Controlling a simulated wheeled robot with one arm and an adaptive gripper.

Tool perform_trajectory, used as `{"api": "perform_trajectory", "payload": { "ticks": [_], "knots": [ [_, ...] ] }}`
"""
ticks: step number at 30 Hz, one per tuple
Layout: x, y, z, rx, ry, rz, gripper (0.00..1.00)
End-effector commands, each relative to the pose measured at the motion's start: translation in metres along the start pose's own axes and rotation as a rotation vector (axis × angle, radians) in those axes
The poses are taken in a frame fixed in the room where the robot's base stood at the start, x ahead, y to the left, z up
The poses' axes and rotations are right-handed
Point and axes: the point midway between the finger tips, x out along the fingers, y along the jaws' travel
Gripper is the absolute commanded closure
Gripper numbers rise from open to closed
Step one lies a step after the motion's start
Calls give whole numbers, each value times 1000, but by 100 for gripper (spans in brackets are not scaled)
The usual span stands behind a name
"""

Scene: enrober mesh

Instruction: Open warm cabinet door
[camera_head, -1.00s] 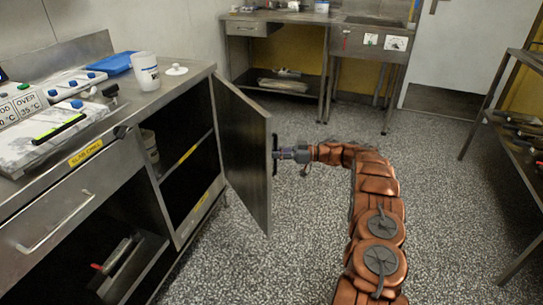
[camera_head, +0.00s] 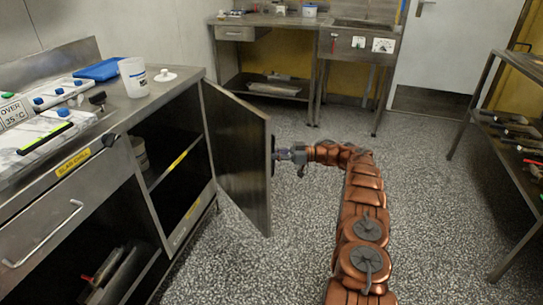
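The warm cabinet door (camera_head: 238,158) is a dark steel panel, swung well open from the cabinet (camera_head: 148,217) under the left counter. Its handle (camera_head: 273,155) is on the door's outer face, near the free edge. My gripper (camera_head: 280,154) is at the handle, reaching in from the right. The fingers are small and partly merge with the handle, so I cannot tell whether they are closed on it. The cabinet's inside shows a shelf (camera_head: 166,171) with a yellow label and a pale container (camera_head: 140,153).
A steel rack (camera_head: 500,150) stands at the right. A back bench (camera_head: 270,20) is behind the door. The speckled floor around my arm is clear.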

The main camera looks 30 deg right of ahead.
Motion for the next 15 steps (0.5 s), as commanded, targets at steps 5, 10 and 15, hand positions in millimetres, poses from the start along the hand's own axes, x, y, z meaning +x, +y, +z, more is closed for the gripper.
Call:
{"api": "perform_trajectory", "payload": {
  "ticks": [5, 10, 15],
  "knots": [
    [-3, 0, 1, 2, 0, 2, 80],
    [0, 0, 0, 1, 0, -1, 62],
    [1, 0, 0, 0, 0, -2, 61]
  ]
}}
